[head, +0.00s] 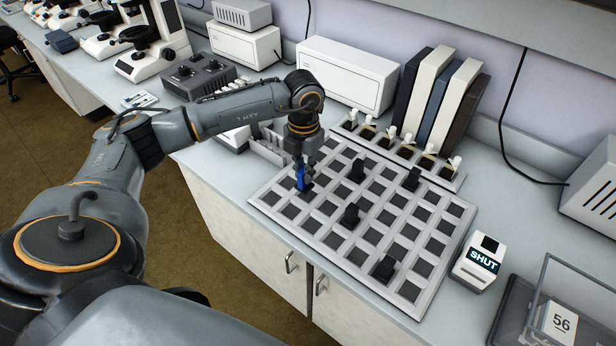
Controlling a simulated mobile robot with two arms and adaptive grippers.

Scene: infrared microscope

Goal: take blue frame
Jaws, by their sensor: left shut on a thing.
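A small blue frame (301,181) stands upright at the left part of the grey grid tray (262,203). My left gripper (302,165) points down over that part of the tray and is shut on the blue frame. The frame's lower end is at a tray slot; I cannot tell whether it is still seated or slightly lifted. The fingers hide part of the frame. My right gripper is not in view.
Several black pieces, one of them a black piece (351,215), stand in the tray. A rack of bottles (427,160) and binders (432,95) stand behind. A device marked SHUT (480,262) and a clear box (565,300) are at right.

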